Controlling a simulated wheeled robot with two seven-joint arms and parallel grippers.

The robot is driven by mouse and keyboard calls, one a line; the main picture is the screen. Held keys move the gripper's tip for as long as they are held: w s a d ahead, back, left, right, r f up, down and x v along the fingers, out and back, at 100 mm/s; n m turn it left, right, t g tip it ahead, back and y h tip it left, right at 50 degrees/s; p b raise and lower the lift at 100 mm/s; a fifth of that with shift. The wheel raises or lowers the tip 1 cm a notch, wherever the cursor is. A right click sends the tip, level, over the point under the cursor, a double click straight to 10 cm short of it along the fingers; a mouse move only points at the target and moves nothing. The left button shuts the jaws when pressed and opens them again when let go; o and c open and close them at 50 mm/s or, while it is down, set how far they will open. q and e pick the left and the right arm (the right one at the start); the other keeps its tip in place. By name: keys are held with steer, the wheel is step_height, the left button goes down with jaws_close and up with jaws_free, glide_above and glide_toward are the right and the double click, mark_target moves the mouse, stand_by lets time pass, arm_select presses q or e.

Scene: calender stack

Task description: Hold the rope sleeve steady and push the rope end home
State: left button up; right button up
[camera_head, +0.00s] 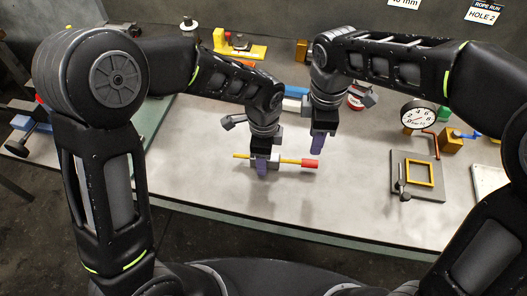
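A yellow rope (290,161) with a red end (310,163) lies left to right near the middle of the bench. A small grey block (276,158), which looks like the rope sleeve, sits around or beside it. My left gripper (262,168) points down at the rope and sleeve, its purple finger in front of them and hiding part of both. Whether it grips the sleeve is unclear. My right gripper (318,145) points down just above and behind the red end, apart from it in the picture. Its fingers overlap from this angle, so their gap is hidden.
On the right are a dial gauge (418,114), a yellow block (451,139) and a grey plate (426,188) with a yellow frame. A yellow fixture (241,50) stands at the back. The bench front (330,215) is clear.

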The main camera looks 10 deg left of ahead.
arm_select(q)
steer(key=shift+c, duration=0.4)
jaws_close()
arm_select(e)
steer(key=shift+o, duration=0.4)
steer(key=shift+o, duration=0.3)
steer(key=shift+d+f, duration=0.15)
steer(key=shift+f, duration=0.05)
steer(key=w+r+g, duration=0.2)
steer(key=shift+w+r+m, duration=0.2)
steer(key=shift+w+m, duration=0.1)
steer(key=shift+w, duration=0.1)
